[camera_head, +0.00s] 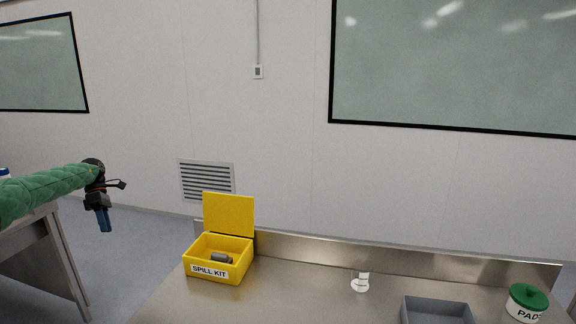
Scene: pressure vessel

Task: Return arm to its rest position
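My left arm, in a green padded sleeve (45,188), reaches in from the left edge of the head view. Its black gripper (104,219) with blue fingers points down. It hangs in the air left of the steel bench, apart from everything on it. The fingers look close together, but they are too small and edge-on to tell whether they are open or shut. No held object can be made out. My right arm and gripper are not in view.
An open yellow spill kit (216,271) with a grey item inside stands on the steel bench (290,301). A small white item (360,284), a grey tray (436,311) and a green-lidded pads jar (526,303) are further right. Another table (50,252) stands under my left arm.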

